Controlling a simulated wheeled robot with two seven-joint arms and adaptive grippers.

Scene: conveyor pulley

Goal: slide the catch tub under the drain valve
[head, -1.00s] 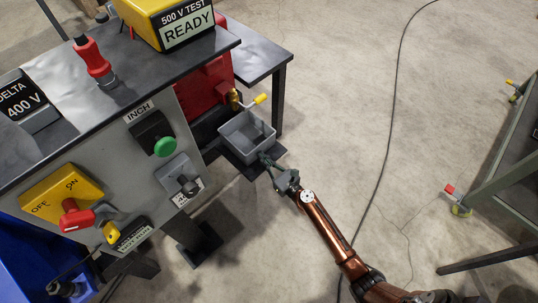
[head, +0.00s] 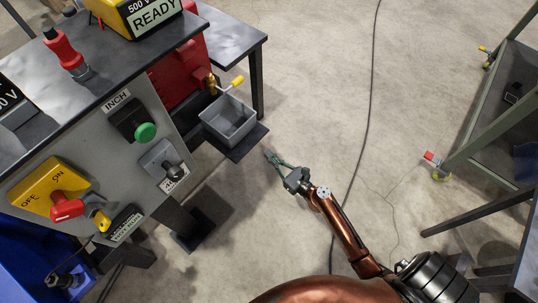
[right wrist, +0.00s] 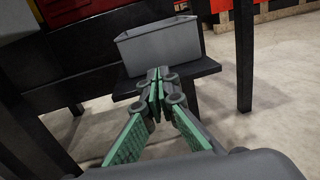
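The grey open catch tub (head: 229,119) stands upright and looks empty on a low dark plate (head: 247,146) beside the bench. The brass drain valve (head: 213,84) with its yellow handle (head: 237,81) comes out of the red housing just above the tub's far side. From this angle I cannot tell if the outlet is right over the opening. My right gripper (head: 269,155) is shut and empty, apart from the tub on its near right side. In the right wrist view the shut fingertips (right wrist: 159,82) point at the tub's grey wall (right wrist: 160,48). My left gripper is out of view.
The bench panel (head: 95,150) with switches and a green button stands left of the tub. A side table (head: 232,38) with a dark leg is behind it. A black cable (head: 371,110) crosses the floor. Open floor lies right of the tub, up to a metal frame (head: 480,145).

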